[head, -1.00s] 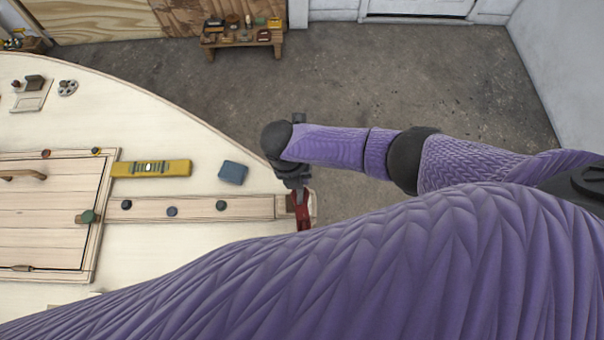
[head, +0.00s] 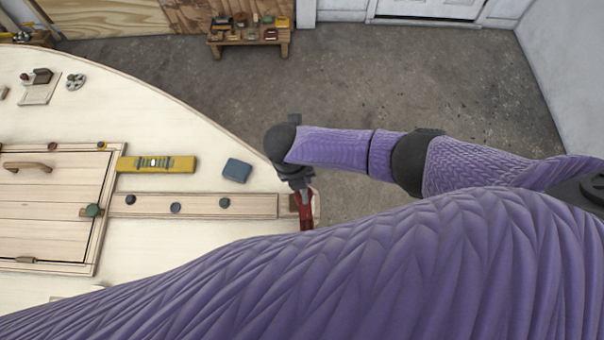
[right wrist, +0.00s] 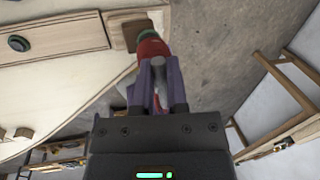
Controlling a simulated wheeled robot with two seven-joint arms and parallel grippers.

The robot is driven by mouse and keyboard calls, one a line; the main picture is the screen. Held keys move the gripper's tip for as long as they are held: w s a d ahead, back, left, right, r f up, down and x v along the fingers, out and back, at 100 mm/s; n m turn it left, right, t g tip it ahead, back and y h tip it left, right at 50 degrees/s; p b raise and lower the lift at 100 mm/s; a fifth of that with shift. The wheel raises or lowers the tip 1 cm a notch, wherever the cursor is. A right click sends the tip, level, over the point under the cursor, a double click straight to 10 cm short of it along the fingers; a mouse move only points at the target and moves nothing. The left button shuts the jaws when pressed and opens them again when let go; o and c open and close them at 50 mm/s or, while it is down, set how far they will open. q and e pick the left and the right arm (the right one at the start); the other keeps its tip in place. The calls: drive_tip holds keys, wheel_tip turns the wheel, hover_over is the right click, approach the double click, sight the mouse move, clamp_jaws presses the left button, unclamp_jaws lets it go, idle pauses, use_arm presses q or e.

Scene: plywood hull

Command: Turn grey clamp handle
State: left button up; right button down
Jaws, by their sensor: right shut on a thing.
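A red clamp (head: 306,212) sits at the right end of the wooden strip, at the hull's edge, in the head view. In the right wrist view its red body (right wrist: 150,47) shows with a green part beside it, just beyond my fingertips. My right gripper (head: 303,190) is over the clamp. In the right wrist view the gripper (right wrist: 162,80) is shut on a narrow part of the clamp, taken to be its handle. My left gripper is not in view.
The wooden strip (head: 250,205) carries several dark knobs. A yellow level (head: 180,164) and a blue block (head: 237,170) lie on the hull nearby. A hatch (head: 50,220) is at left. Concrete floor (head: 400,85) lies open beyond the edge. My purple arm fills the foreground.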

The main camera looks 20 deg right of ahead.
idle(0.8)
drive_tip(key=c, duration=0.6)
unclamp_jaws()
drive_tip(key=shift+c, duration=0.2)
